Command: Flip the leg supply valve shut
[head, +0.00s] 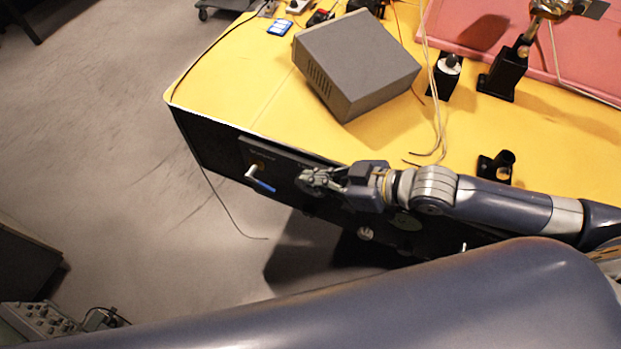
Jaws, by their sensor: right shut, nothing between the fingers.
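A small valve with a blue-sleeved lever (262,184) sits on the black front panel (215,148) of the yellow-topped table, near its left end. The lever sticks out from a brassy fitting and slants down to the right. I take it for the leg supply valve; the label by it is too small to read. My right gripper (308,178) is shut and empty, just right of the lever with a small gap between them. Its arm comes in from the right along the table's front edge. My left gripper is not in view.
A grey box (355,62) stands on the yellow tabletop (260,75). Black holders (503,75) and loose pale cables stand behind my right arm. A pink foam slab (480,30) lies at the back right.

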